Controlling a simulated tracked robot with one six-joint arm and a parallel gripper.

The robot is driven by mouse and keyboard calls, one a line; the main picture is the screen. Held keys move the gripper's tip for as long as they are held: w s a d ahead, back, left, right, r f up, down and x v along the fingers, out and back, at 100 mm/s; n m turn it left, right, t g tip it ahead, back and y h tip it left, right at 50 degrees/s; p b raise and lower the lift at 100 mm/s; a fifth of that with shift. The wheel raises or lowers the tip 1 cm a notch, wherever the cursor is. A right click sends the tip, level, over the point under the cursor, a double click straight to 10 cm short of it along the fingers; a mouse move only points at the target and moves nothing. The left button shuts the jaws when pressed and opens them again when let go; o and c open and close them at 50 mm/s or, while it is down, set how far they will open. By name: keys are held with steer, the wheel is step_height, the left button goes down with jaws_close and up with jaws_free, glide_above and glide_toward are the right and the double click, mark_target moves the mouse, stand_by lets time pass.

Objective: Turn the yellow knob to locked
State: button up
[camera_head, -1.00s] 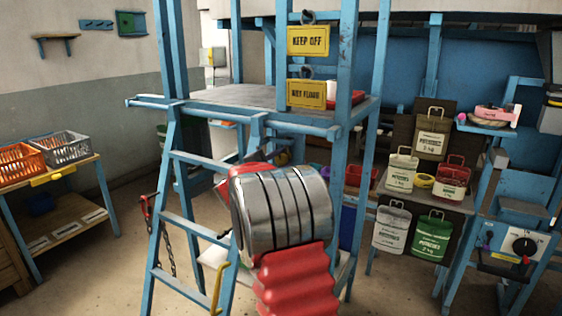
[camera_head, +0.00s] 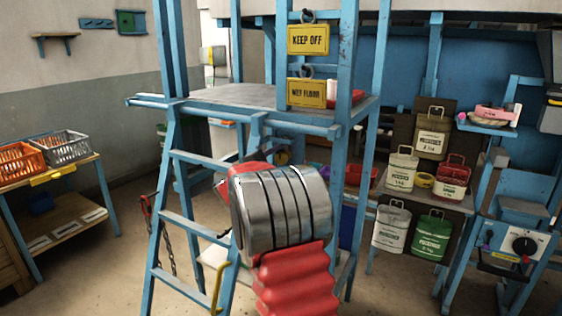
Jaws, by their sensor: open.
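A dark round knob (camera_head: 524,246) sits on a pale panel on the blue stand at the far right. Small red and yellow marks are near it, too small to read. I cannot make out a clearly yellow knob, nor tell which position the dark one points to. My arm stands in the middle front, with a steel drum and red bellows. A red part of my gripper (camera_head: 246,172) shows just past the drum. The jaws are mostly hidden behind the drum, well left of the knob panel, and nothing is seen held.
Crates (camera_head: 63,147) sit on a left table. Open floor shows at lower left.

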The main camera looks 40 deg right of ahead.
steer(key=v, duration=1.3)
steer(key=shift+a, duration=0.35)
steer(key=shift+f, duration=0.1)
steer(key=s+f+m+g+y, duration=0.2)
steer(key=s+f+g+y, duration=0.15)
steer(key=s+f, duration=0.45)
steer(key=s+a+f+m+g+y, duration=0.25)
steer(key=s+a+f+y, duration=0.3)
steer(key=s+a, duration=0.35)
steer(key=s+a+r+m+t+y, duration=0.1)
steer(key=s+a+y, duration=0.1)
steer(key=s+a, duration=0.2)
steer(key=s+a+r+m+t+y, duration=0.1)
steer(key=s+a, duration=0.4)
steer(key=a, duration=0.6)
steer(key=s+a+r+m+t+y, duration=0.2)
steer(key=s+a+m+t+y, duration=0.1)
steer(key=a, duration=0.4)
steer(key=shift+s+a+y, duration=0.35)
steer(key=shift+s+y, duration=0.4)
steer(key=shift+y, duration=0.25)
